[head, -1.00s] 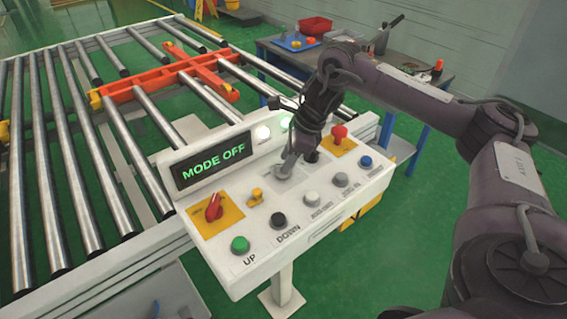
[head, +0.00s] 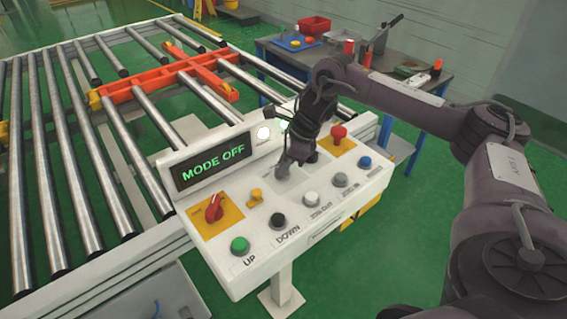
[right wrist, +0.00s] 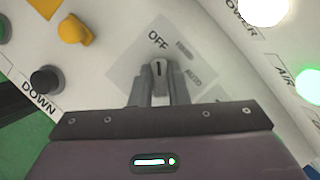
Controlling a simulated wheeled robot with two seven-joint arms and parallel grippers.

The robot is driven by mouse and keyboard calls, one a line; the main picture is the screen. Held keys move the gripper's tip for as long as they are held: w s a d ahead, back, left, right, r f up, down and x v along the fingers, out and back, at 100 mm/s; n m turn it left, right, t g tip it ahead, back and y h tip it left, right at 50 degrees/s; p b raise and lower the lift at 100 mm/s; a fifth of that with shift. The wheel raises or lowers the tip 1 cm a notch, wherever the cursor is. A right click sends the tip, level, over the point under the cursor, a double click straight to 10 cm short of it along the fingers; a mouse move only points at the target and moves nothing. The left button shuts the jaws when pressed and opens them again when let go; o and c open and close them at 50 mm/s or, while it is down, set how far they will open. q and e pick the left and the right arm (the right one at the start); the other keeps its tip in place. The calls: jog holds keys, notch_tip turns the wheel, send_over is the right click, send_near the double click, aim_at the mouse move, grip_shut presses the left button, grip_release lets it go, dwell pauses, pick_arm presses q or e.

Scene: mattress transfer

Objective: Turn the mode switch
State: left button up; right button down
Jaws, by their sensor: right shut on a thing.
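The mode switch (right wrist: 159,71) is a small grey knob on a light grey plate marked OFF. In the right wrist view its mark points at OFF. My right gripper (right wrist: 159,88) is shut on the knob, with one finger on each side. In the head view the right gripper (head: 283,170) comes down onto the middle of the white control panel (head: 215,262) and hides the knob. The panel's display (head: 212,163) reads MODE OFF in green. My left gripper is not in view.
Near the gripper are a yellow knob (head: 255,197), a red rotary switch (head: 214,208), a black DOWN button (head: 277,220), a green UP button (head: 240,245) and a red mushroom button (head: 338,133). A roller conveyor (head: 60,170) stands left. A workbench (head: 440,80) stands behind.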

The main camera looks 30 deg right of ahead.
jog(key=shift+m, duration=0.3)
jog(key=shift+m+t+h, duration=0.3)
jog(key=shift+m, duration=0.6)
jog(key=m, duration=0.2)
jog(key=shift+m+t+h, duration=0.3)
jog(key=shift+t+h, duration=0.1)
jog(key=m+h, duration=0.1)
jog(key=m, duration=0.1)
jog(key=m+p, duration=0.1)
jog(key=m, duration=0.1)
jog(key=shift+a+r+m+t+h+p, duration=0.1)
jog(key=shift+r+m+t+h+p, duration=0.05)
jog(key=shift+m+t+h+p, duration=0.2)
jog(key=c, duration=1.4)
grip_release()
